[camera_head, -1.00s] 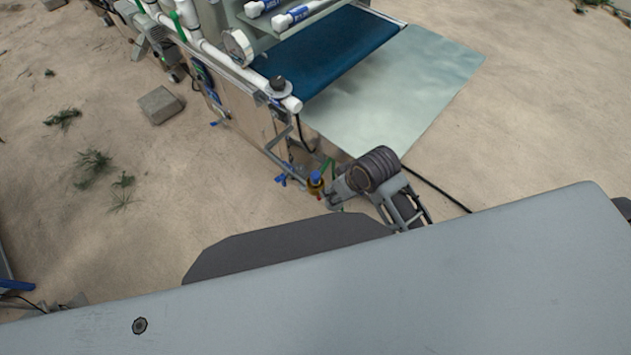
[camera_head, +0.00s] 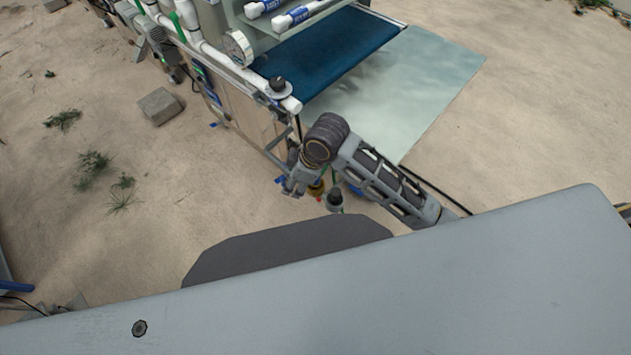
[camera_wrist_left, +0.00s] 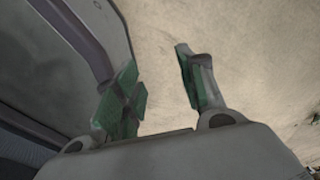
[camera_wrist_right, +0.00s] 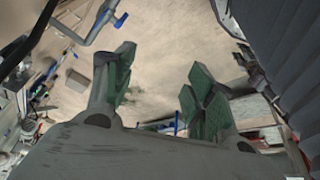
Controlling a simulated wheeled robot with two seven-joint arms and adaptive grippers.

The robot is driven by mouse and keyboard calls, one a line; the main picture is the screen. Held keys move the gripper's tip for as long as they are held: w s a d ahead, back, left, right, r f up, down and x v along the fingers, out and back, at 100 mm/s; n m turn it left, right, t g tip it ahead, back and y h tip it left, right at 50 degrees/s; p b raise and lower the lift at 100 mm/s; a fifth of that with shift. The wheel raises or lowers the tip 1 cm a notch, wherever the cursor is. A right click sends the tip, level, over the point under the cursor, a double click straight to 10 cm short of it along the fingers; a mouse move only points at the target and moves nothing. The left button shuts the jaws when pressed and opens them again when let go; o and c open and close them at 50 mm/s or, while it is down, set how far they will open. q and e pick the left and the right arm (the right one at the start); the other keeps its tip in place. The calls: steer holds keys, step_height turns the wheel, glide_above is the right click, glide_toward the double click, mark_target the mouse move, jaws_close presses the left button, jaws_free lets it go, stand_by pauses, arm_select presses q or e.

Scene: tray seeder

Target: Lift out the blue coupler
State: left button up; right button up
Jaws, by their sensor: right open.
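No blue coupler shows clearly enough for me to name it with certainty. In the head view a brass-coloured fitting (camera_head: 316,188) stands below the machine's front corner, partly covered by my right wrist. Its blue top, seen earlier, is hidden now. My right gripper (camera_head: 293,185) is beside it, at its left. In the right wrist view my right gripper (camera_wrist_right: 160,82) is open, with nothing between the fingers. My left gripper (camera_wrist_left: 158,82) is open and empty over bare sand in the left wrist view. It does not show in the head view.
A blue valve handle (camera_wrist_right: 121,20) on a grey pipe is beyond my right fingers. A dark cylindrical fitting (camera_head: 334,200) stands right of the brass one. The machine's white pipe frame (camera_head: 290,104) and pale sheet (camera_head: 410,85) are behind. Open sand (camera_head: 100,220) lies to the left.

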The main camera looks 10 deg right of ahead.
steer(key=w+d+n+g+h, duration=0.2)
steer(key=w+d+n+h, duration=0.25)
steer(key=w+d, duration=0.25)
steer(key=shift+n+y, duration=0.35)
steer(key=shift+y, duration=0.1)
step_height(320, 180, down, 8)
steer(key=shift+d+r+b, duration=0.1)
steer(key=shift+r+b, duration=0.05)
steer(key=shift+b, duration=0.25)
steer(key=shift+f, duration=0.3)
arm_select(q)
steer(key=shift+w+a+f, duration=0.1)
steer(key=shift+w+a, duration=0.15)
steer(key=shift+w, duration=0.25)
